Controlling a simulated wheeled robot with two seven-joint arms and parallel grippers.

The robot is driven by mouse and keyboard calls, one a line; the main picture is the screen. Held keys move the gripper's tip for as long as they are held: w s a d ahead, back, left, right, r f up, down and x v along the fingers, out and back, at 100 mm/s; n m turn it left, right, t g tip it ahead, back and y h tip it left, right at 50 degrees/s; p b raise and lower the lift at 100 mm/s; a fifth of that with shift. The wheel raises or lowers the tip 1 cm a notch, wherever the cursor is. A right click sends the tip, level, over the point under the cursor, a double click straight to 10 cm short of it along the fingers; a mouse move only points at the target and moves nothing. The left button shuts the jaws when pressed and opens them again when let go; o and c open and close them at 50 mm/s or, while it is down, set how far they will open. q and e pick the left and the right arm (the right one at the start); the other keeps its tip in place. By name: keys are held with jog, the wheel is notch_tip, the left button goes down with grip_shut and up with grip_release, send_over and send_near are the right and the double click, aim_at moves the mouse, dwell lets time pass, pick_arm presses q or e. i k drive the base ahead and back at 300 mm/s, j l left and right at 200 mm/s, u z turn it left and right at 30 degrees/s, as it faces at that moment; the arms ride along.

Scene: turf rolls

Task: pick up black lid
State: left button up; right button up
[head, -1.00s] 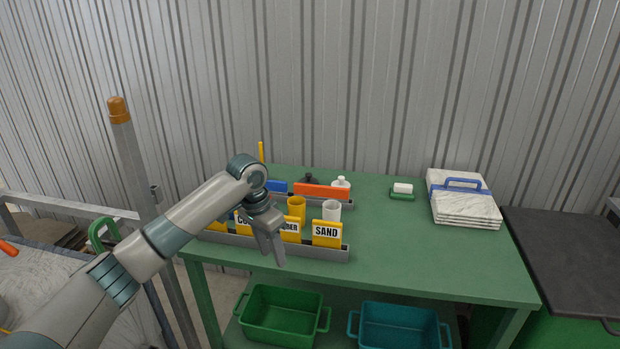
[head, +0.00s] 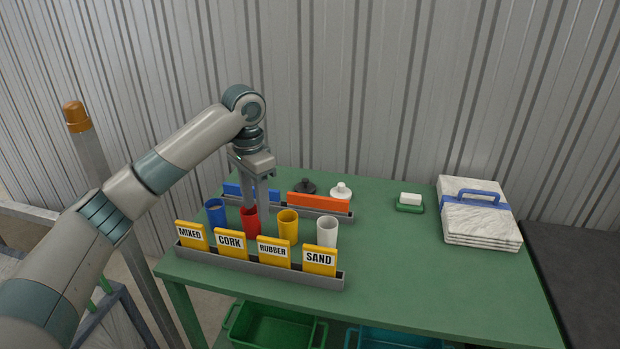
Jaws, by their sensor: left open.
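The black lid (head: 304,187), a dark disc with a knob, lies on the green table (head: 420,265) behind the orange block, which hides its front edge. A white lid (head: 341,191) with a knob is just right of it. My left gripper (head: 256,212) is open and points down, in front of and to the left of the black lid. Its fingers overlap the red cup (head: 251,226) in the picture; I cannot tell whether they touch it. My right gripper is out of view.
Blue (head: 216,212), yellow (head: 288,227) and white (head: 327,231) cups stand behind the yellow label cards (head: 319,262). A rear rack holds the orange block (head: 319,205). A white block in a green dish (head: 410,203) and strapped slabs (head: 478,218) are to the right.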

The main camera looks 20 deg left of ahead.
aim_at(305, 187)
jog(key=i, duration=1.25)
